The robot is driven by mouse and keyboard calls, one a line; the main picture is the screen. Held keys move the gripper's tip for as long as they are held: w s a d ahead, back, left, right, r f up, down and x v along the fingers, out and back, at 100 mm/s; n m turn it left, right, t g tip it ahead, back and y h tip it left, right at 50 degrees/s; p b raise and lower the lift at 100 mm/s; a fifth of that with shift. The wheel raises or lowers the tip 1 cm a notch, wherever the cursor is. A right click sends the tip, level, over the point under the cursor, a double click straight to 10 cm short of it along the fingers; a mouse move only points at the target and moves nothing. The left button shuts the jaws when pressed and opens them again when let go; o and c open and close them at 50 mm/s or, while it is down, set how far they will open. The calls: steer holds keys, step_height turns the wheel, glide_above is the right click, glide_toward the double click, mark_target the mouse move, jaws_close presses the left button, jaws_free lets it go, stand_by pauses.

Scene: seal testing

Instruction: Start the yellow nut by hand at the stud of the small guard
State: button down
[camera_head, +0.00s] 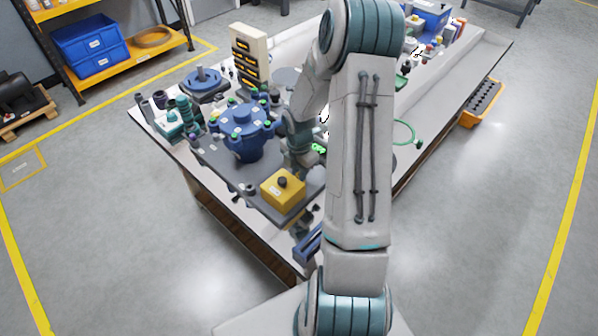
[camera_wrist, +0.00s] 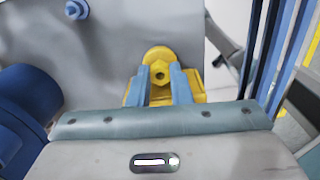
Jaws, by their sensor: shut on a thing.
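In the wrist view my gripper (camera_wrist: 160,78) has its two blue fingers closed on the sides of a yellow nut (camera_wrist: 158,72) with a dark round centre. A rounded yellow part (camera_wrist: 157,53) shows just beyond the nut, and more yellow (camera_wrist: 199,82) lies at the right finger; I cannot tell whether these belong to the small guard. The stud cannot be made out, nor whether the nut touches it. In the head view my arm comes down beside the blue vessel (camera_head: 244,146); the fingers and nut cannot be made out there.
A yellow block (camera_head: 283,192) with a black knob sits at the near corner of the dark plate. Small bottles and a blue-flanged part (camera_head: 203,82) stand at the back left. A green loop (camera_head: 405,132) lies right of my arm.

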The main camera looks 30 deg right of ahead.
steer(key=shift+s+f+m, duration=0.15)
steer(key=shift+m, duration=0.45)
steer(key=shift+f+m+b, duration=0.1)
steer(key=shift+m+b, duration=0.25)
steer(key=shift+m, duration=0.35)
steer(key=c, duration=1.7)
jaws_free()
steer(key=shift+m, duration=0.3)
steer(key=o, duration=0.5)
steer(key=shift+c, duration=0.2)
step_height(320, 180, up, 10)
steer(key=p, duration=0.7)
steer(key=shift+f, duration=0.25)
